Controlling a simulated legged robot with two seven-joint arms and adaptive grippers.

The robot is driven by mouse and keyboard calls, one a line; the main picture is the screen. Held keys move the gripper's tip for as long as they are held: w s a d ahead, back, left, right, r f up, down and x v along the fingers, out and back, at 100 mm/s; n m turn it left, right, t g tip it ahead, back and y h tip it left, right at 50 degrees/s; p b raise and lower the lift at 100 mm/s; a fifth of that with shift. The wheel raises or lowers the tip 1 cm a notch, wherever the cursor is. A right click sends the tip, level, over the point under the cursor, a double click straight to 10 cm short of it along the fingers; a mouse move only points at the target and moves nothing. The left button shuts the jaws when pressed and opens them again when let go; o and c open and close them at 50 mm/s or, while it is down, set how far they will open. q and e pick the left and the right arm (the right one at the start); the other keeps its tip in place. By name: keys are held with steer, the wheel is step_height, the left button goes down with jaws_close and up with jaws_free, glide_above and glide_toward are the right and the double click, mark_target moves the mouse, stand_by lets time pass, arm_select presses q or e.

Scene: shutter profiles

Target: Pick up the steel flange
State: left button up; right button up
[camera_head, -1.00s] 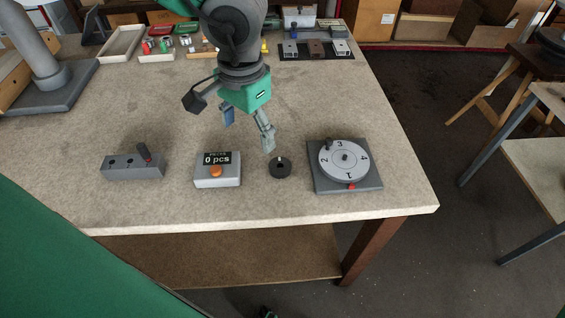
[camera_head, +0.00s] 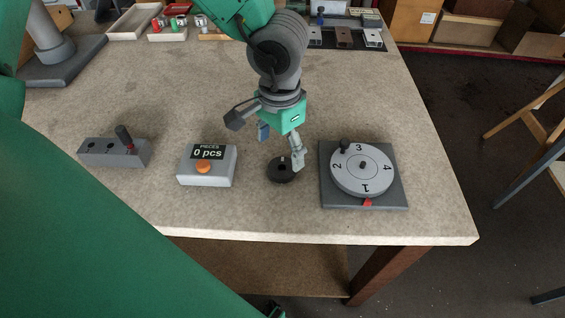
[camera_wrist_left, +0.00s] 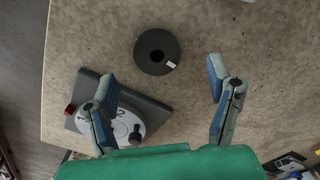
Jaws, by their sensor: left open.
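The steel flange is a dark round disc (camera_head: 281,170) with a centre hole, lying flat on the worktable between the counter box and the numbered dial. It also shows in the left wrist view (camera_wrist_left: 151,64), with a small light mark near its rim. My left gripper (camera_head: 281,150) is open above the table just behind the flange, and one fingertip overlaps the flange's right edge in the head view. In the left wrist view the open fingers (camera_wrist_left: 161,80) are spread wide and empty, with the flange beyond the tips. My right gripper is not in view.
A counter box (camera_head: 207,166) reading 0 pcs stands left of the flange, with a grey lever block (camera_head: 100,155) farther left. A numbered dial on a grey plate (camera_head: 391,199) is close on the right. The table's front edge (camera_head: 330,237) is near. Trays and parts line the back.

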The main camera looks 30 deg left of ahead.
mark_target(283, 166)
arm_select(q)
steer(key=shift+d+f, duration=0.15)
steer(key=shift+f, duration=0.1)
steer(key=shift+d+f, duration=0.1)
steer(key=shift+f, duration=0.25)
step_height(283, 166, down, 4)
steer(key=shift+r+b, duration=0.15)
steer(key=shift+b, duration=0.95)
steer(key=shift+w+a+f, duration=0.1)
steer(key=shift+a+f, duration=0.15)
steer(key=shift+f, duration=0.15)
steer(key=shift+r, duration=0.1)
steer(key=shift+d, duration=0.3)
steer(key=c, duration=1.6)
